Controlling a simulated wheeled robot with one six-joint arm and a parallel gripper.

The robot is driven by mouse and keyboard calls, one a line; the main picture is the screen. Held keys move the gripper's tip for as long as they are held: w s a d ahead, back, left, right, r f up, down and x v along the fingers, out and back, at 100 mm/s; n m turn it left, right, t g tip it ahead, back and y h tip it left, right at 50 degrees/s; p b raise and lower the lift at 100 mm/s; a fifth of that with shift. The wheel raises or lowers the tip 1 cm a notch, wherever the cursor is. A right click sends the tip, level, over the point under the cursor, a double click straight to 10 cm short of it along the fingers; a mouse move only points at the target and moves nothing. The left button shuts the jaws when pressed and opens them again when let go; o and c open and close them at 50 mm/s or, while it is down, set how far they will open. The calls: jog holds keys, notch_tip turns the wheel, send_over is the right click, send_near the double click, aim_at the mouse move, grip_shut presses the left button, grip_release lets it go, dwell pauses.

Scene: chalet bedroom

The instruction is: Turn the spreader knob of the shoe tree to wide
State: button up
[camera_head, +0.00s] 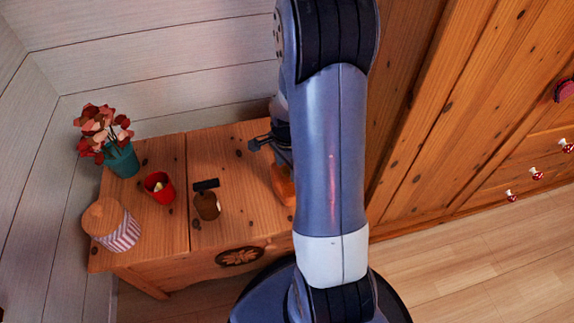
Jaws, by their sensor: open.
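An orange-brown wooden piece (283,186) stands on the wooden chest, partly hidden behind my arm. It may be the shoe tree, but its shape is cut off and I cannot make out the spreader knob or its setting. My gripper (266,150) is dark, with its fingers apart, and shows at the left edge of my arm, over the chest and just above the wooden piece. I see nothing between the fingers. I cannot tell whether it touches the piece.
A wooden wardrobe (450,120) stands at right.

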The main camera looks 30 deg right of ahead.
aim_at(287, 169)
jog(key=shift+r, duration=0.1)
notch_tip(287, 169, up, 11)
jog(key=p, duration=0.3)
jog(key=shift+f, duration=0.2)
notch_tip(287, 169, down, 11)
jog(key=b, duration=0.3)
jog(key=shift+r, duration=0.1)
dwell(0.5)
